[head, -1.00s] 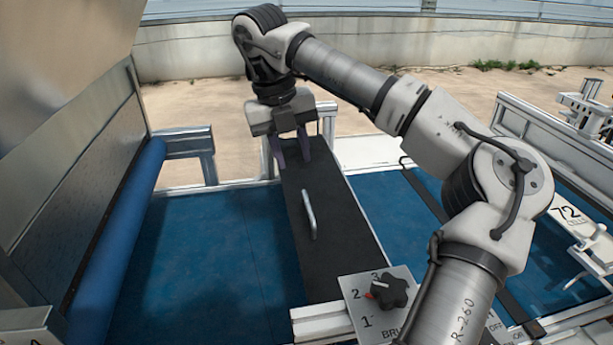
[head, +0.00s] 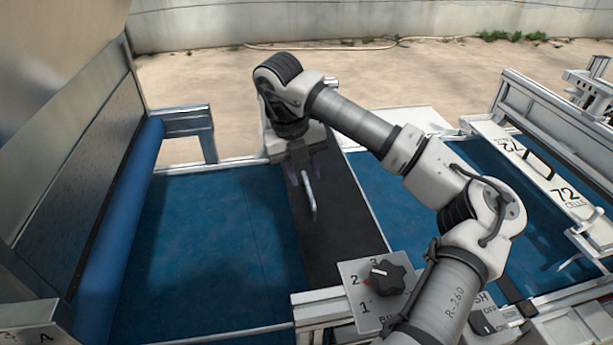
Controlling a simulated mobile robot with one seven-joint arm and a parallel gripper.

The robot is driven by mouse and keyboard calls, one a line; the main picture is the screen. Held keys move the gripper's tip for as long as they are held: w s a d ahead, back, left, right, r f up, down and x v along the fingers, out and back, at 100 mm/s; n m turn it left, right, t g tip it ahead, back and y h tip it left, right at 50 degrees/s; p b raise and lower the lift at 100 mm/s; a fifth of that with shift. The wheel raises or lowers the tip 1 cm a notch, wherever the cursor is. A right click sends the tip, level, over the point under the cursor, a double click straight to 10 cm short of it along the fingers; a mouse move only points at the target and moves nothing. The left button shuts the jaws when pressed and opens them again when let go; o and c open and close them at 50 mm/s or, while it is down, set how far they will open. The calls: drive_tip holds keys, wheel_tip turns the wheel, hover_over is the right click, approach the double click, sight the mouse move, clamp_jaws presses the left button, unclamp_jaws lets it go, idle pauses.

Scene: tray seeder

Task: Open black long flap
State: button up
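The black long flap (head: 345,225) lies flat across the blue belt, running from the back rail toward the front control panel. A silver bar handle (head: 309,198) stands up from its left-middle part. My gripper (head: 304,178) points down over the flap at the handle's far end. Its two purple fingers are apart, one to each side of the handle's top end as seen here. I cannot tell whether they touch the handle. The gripper body hides the far end of the flap.
A control panel with a black knob (head: 388,278) stands at the flap's near end, close to my arm. A blue roller (head: 120,220) and metal hood are at left. A white frame marked 72 (head: 535,165) is at right. Blue belt (head: 220,240) lies open left of the flap.

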sight(308, 189)
drive_tip(key=shift+d+f+p, duration=0.15)
drive_tip(key=shift+f+p, duration=0.05)
drive_tip(key=shift+f, duration=0.55)
drive_tip(key=shift+d+f+p, duration=0.15)
drive_tip(key=shift+f, duration=0.6)
clamp_jaws()
